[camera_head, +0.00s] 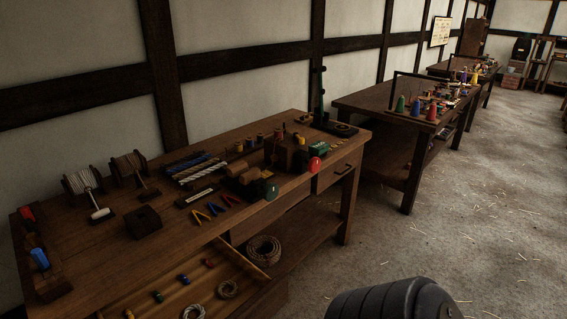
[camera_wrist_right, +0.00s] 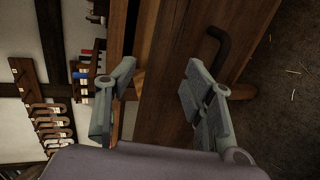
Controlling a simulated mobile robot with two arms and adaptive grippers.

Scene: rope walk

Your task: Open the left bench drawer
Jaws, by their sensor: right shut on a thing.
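The left bench drawer (camera_head: 233,257) stands pulled out from the wooden bench (camera_head: 160,238) at the bottom of the head view, and its inside shows. Small coloured spools and rope coils lie in it. My right gripper (camera_wrist_right: 160,98) shows in the right wrist view, its two grey fingers apart on either side of brown wood. It is shut on the drawer; the exact part held is unclear. A dark bar handle (camera_wrist_right: 222,48) shows on a wooden face beyond the right finger. My left gripper is in neither view.
The bench top carries reels, coloured pegs and spools. A closed right drawer (camera_head: 338,171) is under its far end. A rope coil (camera_head: 263,250) lies on the shelf below. A second bench (camera_head: 372,101) stands behind. The straw-strewn floor (camera_head: 470,220) at right is clear.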

